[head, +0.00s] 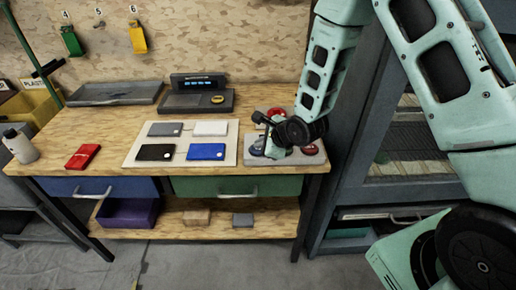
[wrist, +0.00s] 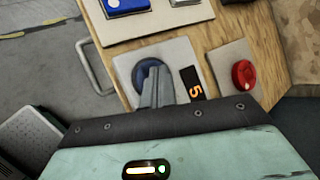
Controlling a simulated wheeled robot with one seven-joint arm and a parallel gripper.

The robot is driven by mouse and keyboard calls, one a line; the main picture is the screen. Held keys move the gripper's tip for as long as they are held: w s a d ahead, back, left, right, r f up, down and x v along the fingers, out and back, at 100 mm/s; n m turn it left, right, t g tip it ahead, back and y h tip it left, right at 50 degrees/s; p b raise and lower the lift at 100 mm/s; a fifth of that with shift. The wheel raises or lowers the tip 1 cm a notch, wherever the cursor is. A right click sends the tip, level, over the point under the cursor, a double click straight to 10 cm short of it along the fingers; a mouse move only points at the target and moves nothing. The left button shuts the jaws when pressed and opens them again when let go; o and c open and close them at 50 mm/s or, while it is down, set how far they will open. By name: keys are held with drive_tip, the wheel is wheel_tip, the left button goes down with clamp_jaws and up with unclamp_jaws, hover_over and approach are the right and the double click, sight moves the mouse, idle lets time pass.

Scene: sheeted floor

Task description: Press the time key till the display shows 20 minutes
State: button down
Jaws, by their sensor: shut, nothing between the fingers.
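The grey key panel (head: 298,160) sits at the right end of the workbench, and it also shows in the wrist view (wrist: 188,52). My gripper (head: 272,150) is over it with its fingers shut and empty. In the wrist view the fingers (wrist: 154,72) point down over a round blue key (wrist: 133,76) and partly cover it. I cannot tell whether they touch it. Beside the fingers, a small black display (wrist: 193,84) shows an orange 5.
Another red button (wrist: 243,74) is on a separate plate behind the panel. A board (head: 185,161) with several coloured cases lies left of it. A grey device with a lit screen (head: 198,84), a red case (head: 82,157) and a white bottle (head: 20,146) are also on the bench.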

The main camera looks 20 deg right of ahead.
drive_tip(key=shift+r+p, duration=0.7)
drive_tip(key=shift+r, duration=0.1)
drive_tip(key=shift+r, duration=0.1)
wheel_tip(320, 180, up, 5)
drive_tip(key=p, duration=0.4)
idle(0.7)
